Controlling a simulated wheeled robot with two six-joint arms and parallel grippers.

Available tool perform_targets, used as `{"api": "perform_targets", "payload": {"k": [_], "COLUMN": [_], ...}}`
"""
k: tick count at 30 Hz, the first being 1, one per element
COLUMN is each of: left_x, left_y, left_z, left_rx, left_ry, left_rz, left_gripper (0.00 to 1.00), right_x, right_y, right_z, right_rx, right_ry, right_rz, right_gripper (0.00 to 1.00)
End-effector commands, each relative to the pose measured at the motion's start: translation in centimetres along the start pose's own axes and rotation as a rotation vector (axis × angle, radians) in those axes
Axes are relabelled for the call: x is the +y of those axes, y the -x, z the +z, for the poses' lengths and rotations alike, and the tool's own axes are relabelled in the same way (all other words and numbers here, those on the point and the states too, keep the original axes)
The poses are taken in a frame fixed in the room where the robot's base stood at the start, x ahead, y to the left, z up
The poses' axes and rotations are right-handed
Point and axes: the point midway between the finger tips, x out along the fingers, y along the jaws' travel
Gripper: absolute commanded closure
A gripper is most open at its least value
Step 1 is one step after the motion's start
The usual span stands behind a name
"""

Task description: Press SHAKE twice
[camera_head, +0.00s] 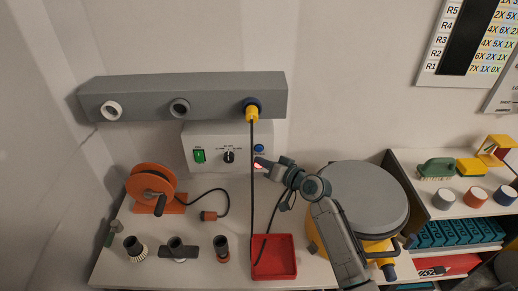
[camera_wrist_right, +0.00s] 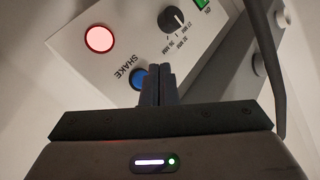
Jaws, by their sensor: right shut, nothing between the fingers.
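The white control box (camera_head: 205,139) stands against the wall below the grey rail. Its blue button (camera_head: 259,148) is at the right of its face. In the right wrist view the blue button (camera_wrist_right: 138,78) sits beside the word SHAKE (camera_wrist_right: 124,66), partly hidden by my fingers. My right gripper (camera_head: 263,163) is shut and empty in front of the box's lower right. In the wrist view its fingertips (camera_wrist_right: 158,72) overlap the button's edge; I cannot tell whether they touch it. A round red lamp (camera_wrist_right: 99,39) glows pale on the box. My left gripper is not in view.
The box also has a black knob (camera_wrist_right: 171,20) and a green switch (camera_head: 199,156). A black hose (camera_head: 252,190) hangs from the rail (camera_head: 220,87) just left of my gripper. An orange reel (camera_head: 151,183), red tray (camera_head: 274,258) and grey-lidded drum (camera_head: 363,195) stand nearby.

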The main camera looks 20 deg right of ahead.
Motion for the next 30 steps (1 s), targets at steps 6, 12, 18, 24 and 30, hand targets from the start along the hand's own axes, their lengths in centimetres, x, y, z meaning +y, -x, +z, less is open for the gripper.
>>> {"api": "perform_targets", "payload": {"k": [6,12,18,24,30], "left_x": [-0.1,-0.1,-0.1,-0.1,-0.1], "left_y": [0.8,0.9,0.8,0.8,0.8], "left_z": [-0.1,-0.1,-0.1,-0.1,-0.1], "left_rx": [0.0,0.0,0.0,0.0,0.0], "left_ry": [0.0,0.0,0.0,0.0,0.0], "left_rz": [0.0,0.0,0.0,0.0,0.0], "left_gripper": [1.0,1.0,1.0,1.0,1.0], "right_x": [-1.2,-1.6,-1.5,-1.5,-1.5], "right_y": [1.5,2.1,2.0,2.0,2.0], "right_z": [1.0,1.5,1.5,1.5,1.5], "right_rx": [0.0,0.0,0.0,0.0,0.0], "right_ry": [-0.001,-0.001,0.0,0.0,0.0], "right_rz": [-0.001,-0.001,-0.001,-0.001,-0.001], "right_gripper": [1.0,1.0,1.0,1.0,1.0]}}
